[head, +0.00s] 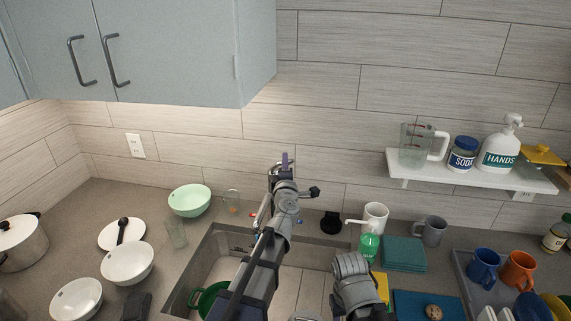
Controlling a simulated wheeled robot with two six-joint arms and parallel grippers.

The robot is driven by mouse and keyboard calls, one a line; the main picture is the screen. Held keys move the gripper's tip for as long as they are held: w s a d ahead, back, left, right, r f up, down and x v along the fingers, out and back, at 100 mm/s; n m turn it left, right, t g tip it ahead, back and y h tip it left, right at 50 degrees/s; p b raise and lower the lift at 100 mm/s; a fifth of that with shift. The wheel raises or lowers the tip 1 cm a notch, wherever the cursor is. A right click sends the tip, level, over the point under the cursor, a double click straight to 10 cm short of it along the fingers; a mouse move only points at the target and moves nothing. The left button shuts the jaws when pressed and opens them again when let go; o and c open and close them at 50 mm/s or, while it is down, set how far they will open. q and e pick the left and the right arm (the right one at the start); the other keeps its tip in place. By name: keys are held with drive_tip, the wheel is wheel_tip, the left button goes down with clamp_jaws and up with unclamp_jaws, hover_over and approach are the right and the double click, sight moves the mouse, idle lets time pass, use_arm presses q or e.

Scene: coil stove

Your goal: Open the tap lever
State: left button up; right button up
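The tap stands at the back of the sink and is mostly hidden behind my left arm. Small red and blue marks (299,221) show on either side of the arm, probably on the tap. I cannot make out the lever clearly. My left gripper (284,165) is raised in front of the wall, above the back edge of the sink in the picture. Its fingers are seen nearly end-on, so I cannot tell whether they are open or shut, or whether they touch the tap. Part of my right arm shows at the lower middle; its gripper is not visible.
A white mug (375,216), green bottle (369,248) and teal stack (404,253) stand to the right. A shelf (470,176) and cabinet (170,50) hang above.

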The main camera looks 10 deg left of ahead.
use_arm(q)
drive_tip(key=o, duration=0.4)
drive_tip(key=v, duration=0.7)
drive_tip(key=shift+s+b, duration=0.3)
drive_tip(key=shift+s, duration=0.1)
drive_tip(key=shift+d, duration=0.15)
